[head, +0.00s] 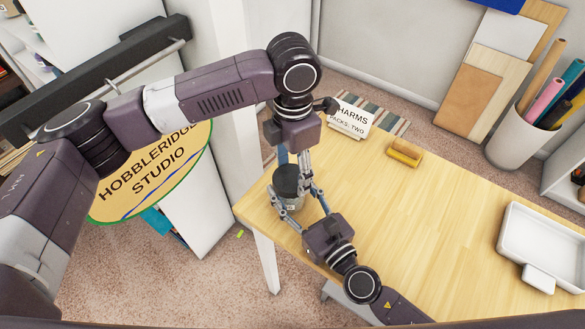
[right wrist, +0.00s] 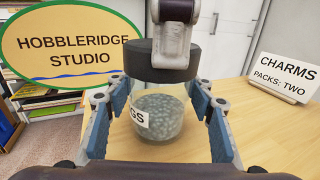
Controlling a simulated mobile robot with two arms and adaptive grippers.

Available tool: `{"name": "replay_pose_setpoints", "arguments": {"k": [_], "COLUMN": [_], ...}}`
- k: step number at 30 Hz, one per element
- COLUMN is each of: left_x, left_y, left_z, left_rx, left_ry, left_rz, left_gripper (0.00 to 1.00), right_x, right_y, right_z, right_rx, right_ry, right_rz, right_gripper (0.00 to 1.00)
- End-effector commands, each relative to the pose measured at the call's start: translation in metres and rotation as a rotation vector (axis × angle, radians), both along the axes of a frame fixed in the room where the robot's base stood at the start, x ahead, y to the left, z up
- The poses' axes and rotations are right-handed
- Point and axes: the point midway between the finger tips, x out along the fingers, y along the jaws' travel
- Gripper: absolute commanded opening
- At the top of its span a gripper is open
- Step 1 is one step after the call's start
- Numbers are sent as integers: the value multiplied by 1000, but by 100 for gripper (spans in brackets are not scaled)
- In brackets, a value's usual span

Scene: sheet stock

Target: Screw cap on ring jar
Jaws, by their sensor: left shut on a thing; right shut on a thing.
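The ring jar (head: 291,203) stands at the table's left edge. My right gripper (head: 296,198) is shut on the jar, one finger on each side. The dark round cap (head: 286,181) is at the jar's mouth; it also shows in the right wrist view (right wrist: 170,66). My left gripper (head: 292,165) points down from above and is shut on the cap. The cap hides the jar's rim, so I cannot tell how far it is seated.
A "CHARMS PACKS: TWO" card (head: 350,116) stands at the table's back edge, near a yellow block (head: 405,152). A white tray (head: 507,236) is on the right. The middle of the wooden table (head: 420,215) is clear. A "Hobbleridge Studio" sign (head: 150,175) is at left.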

Motion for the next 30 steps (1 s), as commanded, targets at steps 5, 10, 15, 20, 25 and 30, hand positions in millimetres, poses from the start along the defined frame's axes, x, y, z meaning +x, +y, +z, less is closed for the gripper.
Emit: {"name": "replay_pose_setpoints", "arguments": {"k": [5, 10, 15, 20, 25, 30], "left_x": [0, 0, 0, 0, 1, 1], "left_y": [0, 0, 0, 0, -1, -1], "left_z": [1, 1, 0, 2, 18, 41], "left_rx": [-1, -1, -1, -1, -2, -2], "left_ry": [0, 0, 0, 0, -2, -2], "left_rz": [2, 3, 3, 4, 4, 4], "left_gripper": [44, 71, 72, 72, 72, 72], "right_x": [0, 0, 0, 0, 0, 0], "right_y": [0, 0, 0, 0, 0, 0], "right_z": [-1, -1, -1, -1, -1, -1], "right_rx": [-1, -1, -1, -1, -1, -1], "right_ry": [2, 2, 2, 2, 2, 2], "right_rz": [0, 0, 0, 0, 0, 0], "right_gripper": [0, 0, 0, 0, 0, 0]}}
